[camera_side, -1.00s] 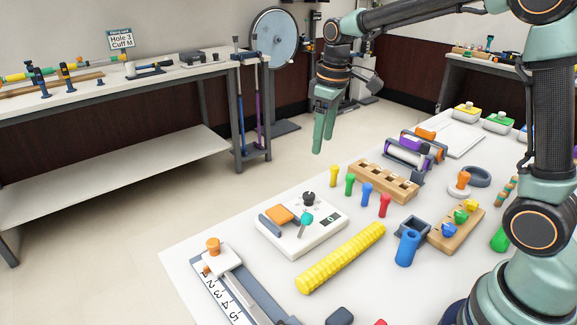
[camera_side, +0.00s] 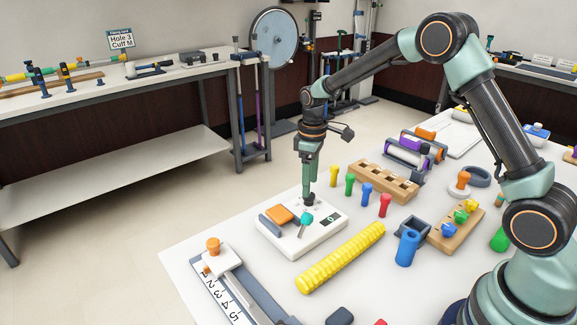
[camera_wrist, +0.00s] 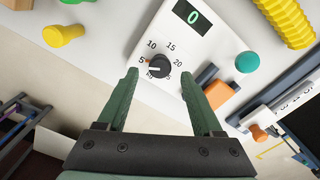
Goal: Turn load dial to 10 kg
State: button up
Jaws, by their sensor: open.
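The load dial (camera_wrist: 158,69) is a black round knob on a white box (camera_wrist: 205,45), with the numbers 5, 10, 15 and 20 around it. The box's small display (camera_wrist: 192,14) reads 0. My gripper (camera_wrist: 159,74) is open, with one green finger on each side of the dial in the wrist view; I cannot tell whether they touch it. In the side view my gripper (camera_side: 308,194) points down over the back of the white box (camera_side: 318,236), and its fingers mostly hide the dial.
On the box are a teal knob (camera_side: 307,220) and an orange block (camera_side: 279,214). A yellow ribbed roller (camera_side: 341,257) lies in front. Several coloured pegs, including a yellow one (camera_side: 334,176), stand to the right by a wooden holder (camera_side: 384,181). The table's left edge is close.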

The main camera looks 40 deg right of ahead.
aim_at(309, 198)
jog(key=shift+f, duration=1.75)
grip_shut()
jog(key=m, duration=0.5)
jog(key=shift+m, duration=0.4)
jog(key=m, duration=0.5)
jog(key=shift+a+r+m, duration=0.1)
jog(key=shift+m, duration=0.3)
